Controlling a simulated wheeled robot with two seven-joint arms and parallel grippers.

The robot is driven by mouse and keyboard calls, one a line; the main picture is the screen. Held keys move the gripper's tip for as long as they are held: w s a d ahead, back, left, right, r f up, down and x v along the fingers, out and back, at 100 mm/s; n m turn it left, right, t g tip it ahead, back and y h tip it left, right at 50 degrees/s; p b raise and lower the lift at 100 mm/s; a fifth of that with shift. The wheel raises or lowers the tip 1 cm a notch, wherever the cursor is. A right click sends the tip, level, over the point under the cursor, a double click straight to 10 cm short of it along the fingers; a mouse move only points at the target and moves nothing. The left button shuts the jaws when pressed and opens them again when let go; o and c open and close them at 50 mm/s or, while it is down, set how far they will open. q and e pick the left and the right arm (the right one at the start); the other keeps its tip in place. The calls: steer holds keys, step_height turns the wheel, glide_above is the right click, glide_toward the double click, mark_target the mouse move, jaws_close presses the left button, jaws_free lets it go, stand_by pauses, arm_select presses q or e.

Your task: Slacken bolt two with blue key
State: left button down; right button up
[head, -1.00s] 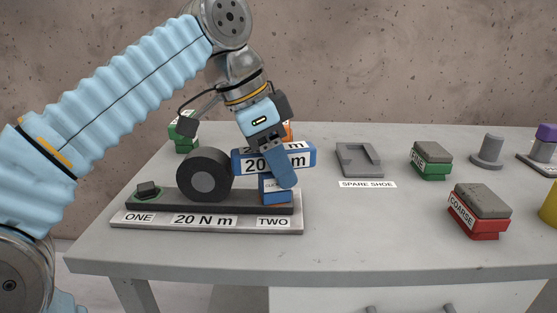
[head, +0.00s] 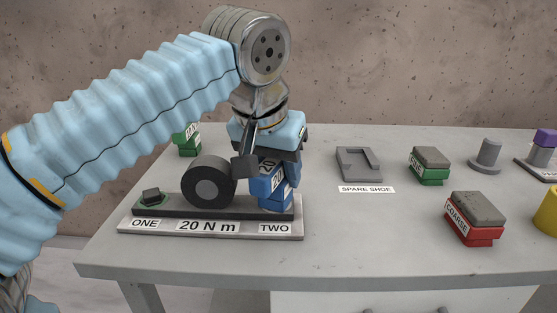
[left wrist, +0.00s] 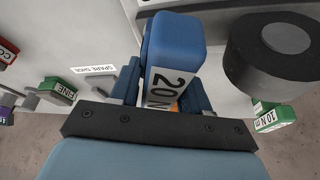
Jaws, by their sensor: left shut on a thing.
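The blue key (head: 270,186), marked 20 in the head view, stands upright over the TWO end of the dark bar. It also shows in the left wrist view (left wrist: 175,42). My left gripper (head: 266,164) is above it, pointing down and shut on it; its fingers (left wrist: 160,95) flank the key in the left wrist view. Bolt two is hidden under the key. The base plate (head: 211,234) reads ONE, 20 N m and TWO. Bolt one (head: 151,195) sits uncovered in a green-edged seat at the ONE end. My right gripper is not in view.
A dark grey wheel (head: 208,181) stands on the bar just left of the key. A green key (head: 189,141) stands behind it. To the right are the spare shoe (head: 358,164), green FINE block (head: 430,166), red COARSE block (head: 474,219) and a grey peg (head: 486,156).

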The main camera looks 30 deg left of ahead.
arm_select(q)
steer(key=n, duration=0.1)
steer(key=n+y+p, duration=0.1)
steer(key=n, duration=0.1)
steer(key=shift+a+r+n+g+p, duration=0.1)
steer(key=shift+r+n+g+p, duration=0.1)
steer(key=shift+n+g+p, duration=0.1)
steer(key=shift+f+n+y, duration=0.15)
steer(key=shift+n+y, duration=0.15)
steer(key=shift+r, duration=1.75)
steer(key=shift+r, duration=2.5)
